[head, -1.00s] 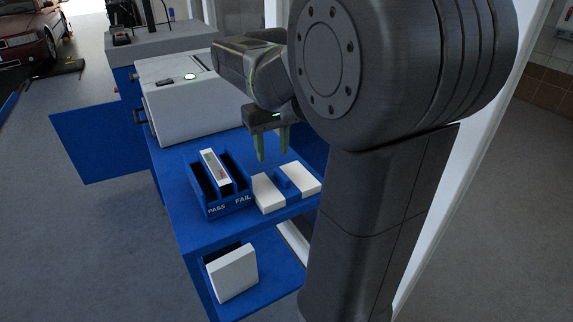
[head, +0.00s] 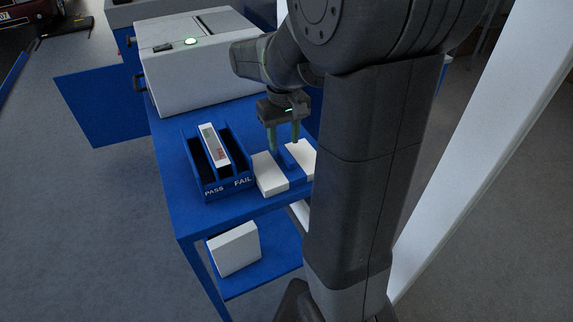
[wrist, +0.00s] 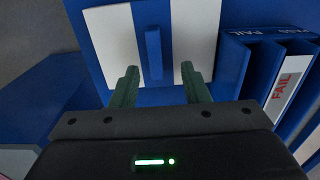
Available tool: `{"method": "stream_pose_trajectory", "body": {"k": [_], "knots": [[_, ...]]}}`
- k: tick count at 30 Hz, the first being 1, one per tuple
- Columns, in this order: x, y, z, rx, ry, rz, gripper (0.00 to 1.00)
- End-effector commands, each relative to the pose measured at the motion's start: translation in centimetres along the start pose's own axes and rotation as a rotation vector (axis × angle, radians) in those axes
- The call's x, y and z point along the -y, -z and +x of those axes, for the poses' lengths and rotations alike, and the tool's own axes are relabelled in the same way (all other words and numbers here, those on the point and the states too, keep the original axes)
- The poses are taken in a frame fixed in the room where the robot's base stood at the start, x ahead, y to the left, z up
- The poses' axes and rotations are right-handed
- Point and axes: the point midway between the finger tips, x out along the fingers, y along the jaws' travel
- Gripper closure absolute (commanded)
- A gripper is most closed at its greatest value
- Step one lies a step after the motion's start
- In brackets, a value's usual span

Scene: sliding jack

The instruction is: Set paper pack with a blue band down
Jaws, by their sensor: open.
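The paper pack (head: 269,177) is white with a blue band across its middle and a raised blue tab on the band. It lies flat on the blue table top, right of the PASS/FAIL holder. It also fills the upper middle of the wrist view (wrist: 114,40). My gripper (head: 284,146) is open just over the pack. In the wrist view my gripper's fingers (wrist: 160,85) stand apart on either side of the blue tab (wrist: 154,52), with visible gaps. Whether the fingertips touch the pack's top cannot be told.
The blue PASS/FAIL holder (head: 242,183) stands left of the pack, with a white FAIL card (head: 214,145) in it. A white machine (head: 180,85) stands behind. Another white pack (head: 234,248) is on the lower shelf (head: 270,275). Bare table shows left of the holder.

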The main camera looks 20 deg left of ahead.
Motion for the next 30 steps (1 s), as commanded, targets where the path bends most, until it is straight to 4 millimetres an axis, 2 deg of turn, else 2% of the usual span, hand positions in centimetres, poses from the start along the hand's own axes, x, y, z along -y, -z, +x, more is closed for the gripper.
{"method": "stream_pose_trajectory", "body": {"k": [9, 17, 18, 24, 30], "knots": [[-0.6, -0.1, 4.3, 0.003, 0.000, -0.001, 0.58], [-0.6, -0.1, 4.7, 0.000, 0.000, 0.000, 0.58], [-0.6, -0.1, 4.7, 0.000, 0.000, 0.000, 0.60], [-0.6, -0.1, 4.7, 0.000, 0.000, 0.000, 0.99], [-0.7, -0.1, 4.6, -0.001, 0.000, 0.000, 1.00]]}}
